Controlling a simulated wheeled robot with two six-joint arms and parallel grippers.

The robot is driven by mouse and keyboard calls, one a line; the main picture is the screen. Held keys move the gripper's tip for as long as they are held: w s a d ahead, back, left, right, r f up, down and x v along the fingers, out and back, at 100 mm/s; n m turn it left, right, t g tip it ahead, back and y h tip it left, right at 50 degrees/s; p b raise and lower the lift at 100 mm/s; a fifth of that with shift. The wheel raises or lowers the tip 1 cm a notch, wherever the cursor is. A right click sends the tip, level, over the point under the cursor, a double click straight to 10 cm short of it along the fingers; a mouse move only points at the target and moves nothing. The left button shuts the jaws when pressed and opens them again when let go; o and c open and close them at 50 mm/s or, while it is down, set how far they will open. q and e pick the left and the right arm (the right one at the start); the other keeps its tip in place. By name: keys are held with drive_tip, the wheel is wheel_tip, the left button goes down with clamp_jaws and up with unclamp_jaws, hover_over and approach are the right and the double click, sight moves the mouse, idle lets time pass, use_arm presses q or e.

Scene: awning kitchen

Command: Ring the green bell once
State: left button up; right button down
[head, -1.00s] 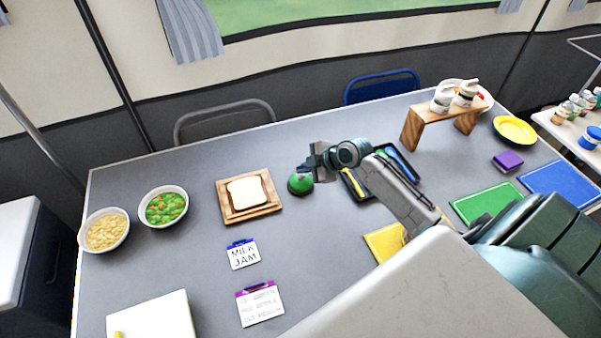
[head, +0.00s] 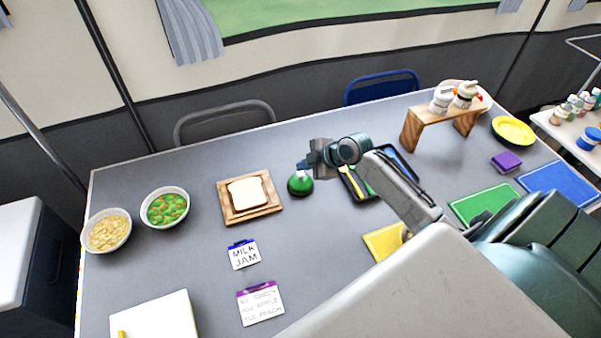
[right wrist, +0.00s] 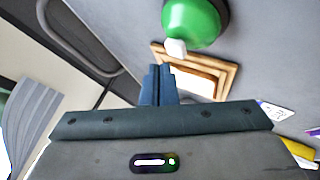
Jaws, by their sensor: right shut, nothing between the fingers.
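The green bell (head: 300,185) is a small green dome on a dark base. It stands on the grey table (head: 210,275), to the right of the bread board. In the right wrist view the bell (right wrist: 190,22) shows at the top, with a white button on it. My right gripper (head: 302,166) is shut and empty, just above and beside the bell's top in the head view. Its closed fingers (right wrist: 158,85) also show in the right wrist view, apart from the white button in the picture. I cannot tell the exact height gap. My left gripper is not in view.
A bread slice lies on a wooden board (head: 235,215). A cutlery tray (head: 352,187) stands right of the bell, partly behind my arm. Bowls of peas (head: 165,207) and pale food (head: 108,231) stand at left. A wooden stand (head: 412,130) with jars is at right.

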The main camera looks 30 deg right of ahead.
sight(304, 175)
drive_tip(key=shift+r+p, duration=1.75)
drive_tip(key=shift+r, duration=0.8)
drive_tip(key=shift+f, duration=0.1)
